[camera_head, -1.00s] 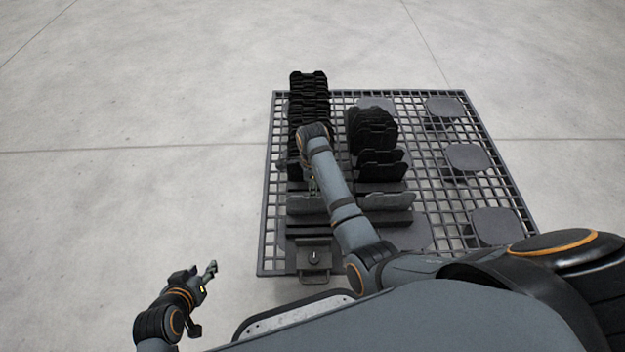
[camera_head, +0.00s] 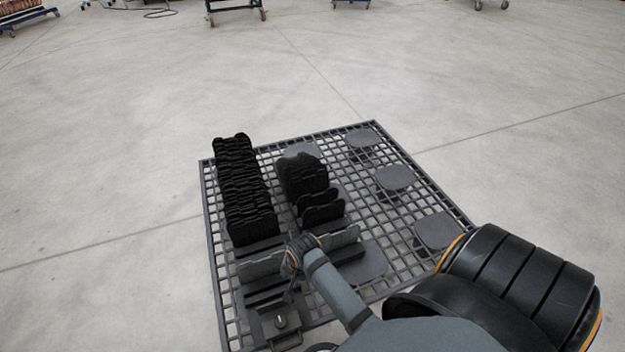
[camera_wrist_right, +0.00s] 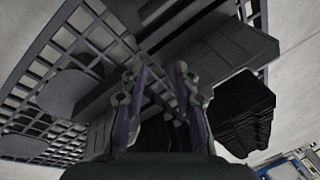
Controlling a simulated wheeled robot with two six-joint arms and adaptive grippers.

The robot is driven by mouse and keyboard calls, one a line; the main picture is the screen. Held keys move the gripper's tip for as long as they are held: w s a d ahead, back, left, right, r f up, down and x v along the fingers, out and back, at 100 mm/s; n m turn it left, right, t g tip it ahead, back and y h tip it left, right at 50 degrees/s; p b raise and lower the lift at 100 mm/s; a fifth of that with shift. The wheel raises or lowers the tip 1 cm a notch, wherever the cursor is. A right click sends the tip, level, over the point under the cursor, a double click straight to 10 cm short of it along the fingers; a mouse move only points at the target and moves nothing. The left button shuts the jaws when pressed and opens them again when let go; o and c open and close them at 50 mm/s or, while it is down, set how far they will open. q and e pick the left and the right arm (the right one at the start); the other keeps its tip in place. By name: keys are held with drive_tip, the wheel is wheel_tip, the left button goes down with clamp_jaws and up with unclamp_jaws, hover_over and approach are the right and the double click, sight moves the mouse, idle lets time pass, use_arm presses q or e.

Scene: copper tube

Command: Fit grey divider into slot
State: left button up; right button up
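In the head view, a grey divider plate (camera_head: 258,265) stands across the front of the left rack row. Another grey plate (camera_head: 338,241) stands across the front of the right row. My right gripper (camera_head: 291,277) is down at the right end of the left plate; its arm partly hides that end. In the right wrist view the fingers of my right gripper (camera_wrist_right: 159,72) are apart, with a dark grey block (camera_wrist_right: 215,55) beyond them. I see no plate clearly between them. Whether they touch a plate cannot be told. My left gripper is not in view.
Black dividers (camera_head: 246,190) fill the left row, and more black dividers (camera_head: 305,180) stand in the right row. The grid table (camera_head: 352,150) bears flat grey pads (camera_head: 394,179) at its right side. A clamp-like block (camera_head: 280,322) sits at the front. Open floor lies around.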

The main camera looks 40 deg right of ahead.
drive_tip(key=s+r+n+t, duration=0.2)
drive_tip(key=s+r+n, duration=0.2)
drive_tip(key=s+n, duration=0.6)
drive_tip(key=shift+d+n+y, duration=0.25)
drive_tip(key=shift+n+y, duration=0.15)
drive_tip(key=shift+n, duration=0.1)
drive_tip(key=shift+s, duration=0.1)
